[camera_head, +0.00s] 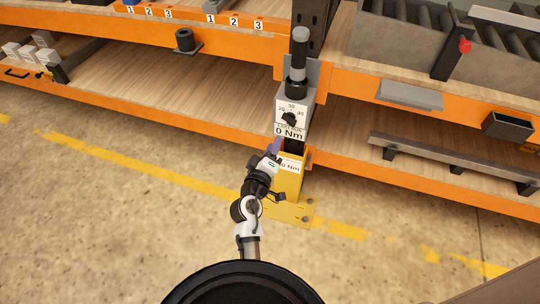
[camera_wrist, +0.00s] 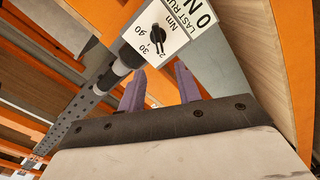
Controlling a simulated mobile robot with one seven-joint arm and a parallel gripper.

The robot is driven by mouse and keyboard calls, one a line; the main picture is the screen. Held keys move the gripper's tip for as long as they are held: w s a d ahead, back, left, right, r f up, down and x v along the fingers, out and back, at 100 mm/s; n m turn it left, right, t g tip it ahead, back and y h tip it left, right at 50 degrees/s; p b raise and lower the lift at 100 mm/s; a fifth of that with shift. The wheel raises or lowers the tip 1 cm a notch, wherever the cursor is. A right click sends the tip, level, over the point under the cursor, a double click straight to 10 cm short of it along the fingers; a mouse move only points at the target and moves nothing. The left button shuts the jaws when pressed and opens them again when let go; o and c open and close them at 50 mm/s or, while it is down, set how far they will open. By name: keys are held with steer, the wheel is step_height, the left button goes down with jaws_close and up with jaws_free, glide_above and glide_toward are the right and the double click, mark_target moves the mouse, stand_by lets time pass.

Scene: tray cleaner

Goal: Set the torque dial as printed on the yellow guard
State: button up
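The torque dial (camera_head: 289,119) is a black knob on a white face with numbers around it, on the tool post. A panel under it reads "LAST RUN" and "0 Nm". The dial (camera_wrist: 157,34) also shows in the wrist view, at the top, beyond the fingertips. The yellow guard (camera_head: 287,186) stands below it. Its white label ends in "0 Nm", and my arm hides the leading part. My gripper (camera_head: 275,144) is just below the dial face. In the wrist view its purple fingers (camera_wrist: 160,84) are apart with nothing between them. I cannot tell the knob's exact setting.
Orange-edged wooden shelves (camera_head: 180,90) run on both sides of the post. A dark rail (camera_head: 450,162) is on the right lower shelf. A grey tray (camera_head: 410,94) and a red-knobbed lever (camera_head: 464,46) are at upper right. The floor at left is clear.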

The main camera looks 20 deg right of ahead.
steer(key=v, duration=0.2)
steer(key=shift+s+a, duration=0.15)
steer(key=shift+s, duration=0.05)
stand_by(0.4)
